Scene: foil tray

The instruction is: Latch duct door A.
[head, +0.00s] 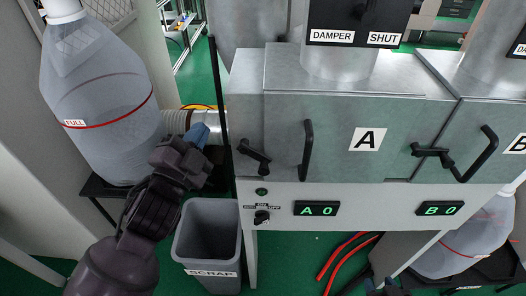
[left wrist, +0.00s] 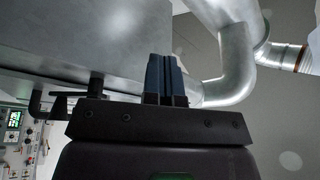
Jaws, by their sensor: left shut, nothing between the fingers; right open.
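Duct door A (head: 340,120) is a grey metal panel with an "A" label and a black upright handle (head: 307,149). It looks closed against its box. A black latch lever (head: 255,156) sits at the door's left edge, slanting down to the right. Whether it is engaged is unclear. My left gripper (head: 200,134), with blue fingertips, is shut and empty, left of the lever and apart from it. Its fingers (left wrist: 166,80) also show in the left wrist view, with a dark lever-like part to their left. My right gripper (head: 379,284) is open at the bottom edge, only its tips showing.
A grey scrap bin (head: 206,240) stands below my left gripper. A thin dark upright strip (head: 221,110) runs between my gripper and the duct. A second latch (head: 432,153) and handle (head: 480,155) are at door B. Red hoses (head: 340,255) lie below.

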